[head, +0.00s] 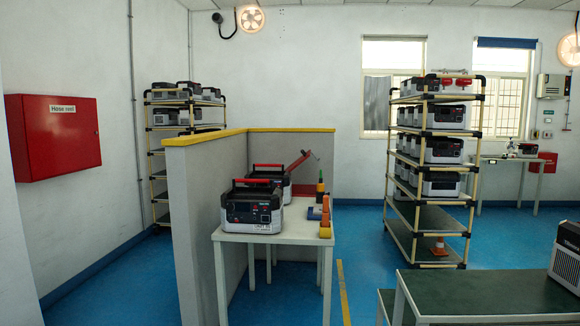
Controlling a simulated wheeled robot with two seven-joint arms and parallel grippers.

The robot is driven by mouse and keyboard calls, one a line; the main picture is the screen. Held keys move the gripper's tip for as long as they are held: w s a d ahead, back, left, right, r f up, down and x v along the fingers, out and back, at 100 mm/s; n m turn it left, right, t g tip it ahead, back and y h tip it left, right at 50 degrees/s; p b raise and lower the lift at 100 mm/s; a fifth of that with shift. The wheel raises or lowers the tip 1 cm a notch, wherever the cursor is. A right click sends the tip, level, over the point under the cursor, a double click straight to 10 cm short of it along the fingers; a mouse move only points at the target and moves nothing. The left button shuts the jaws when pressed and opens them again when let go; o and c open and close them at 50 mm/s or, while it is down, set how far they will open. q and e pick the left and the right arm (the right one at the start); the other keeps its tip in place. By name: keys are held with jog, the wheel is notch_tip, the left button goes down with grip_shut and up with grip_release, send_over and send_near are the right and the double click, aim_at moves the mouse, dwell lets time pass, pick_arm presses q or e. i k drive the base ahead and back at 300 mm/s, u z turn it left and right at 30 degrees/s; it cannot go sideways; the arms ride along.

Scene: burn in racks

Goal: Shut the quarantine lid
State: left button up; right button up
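I cannot pick out a lid marked as quarantine. A thin red sloping piece (300,160) rises behind the equipment cases on the white table; what it belongs to is partly hidden and I cannot tell whether it is a lid. A small red box (545,161) stands at the far right by the back table, too small to make out a lid. A closed red cabinet (54,138) labelled "Hose reel" hangs on the left wall. Neither of my grippers shows in the head view.
The white table (280,235) holds cases (252,208) and orange and yellow items, beside a low yellow-topped partition (195,220). A loaded rack (432,215) stands right of centre, with an orange cone (439,246) on its bottom shelf. A green-topped bench (485,293) fills the lower right.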

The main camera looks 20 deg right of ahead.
aim_at(291, 170)
jog(key=i, duration=1.95)
jog(key=z, duration=0.85)
jog(key=i, duration=1.65)
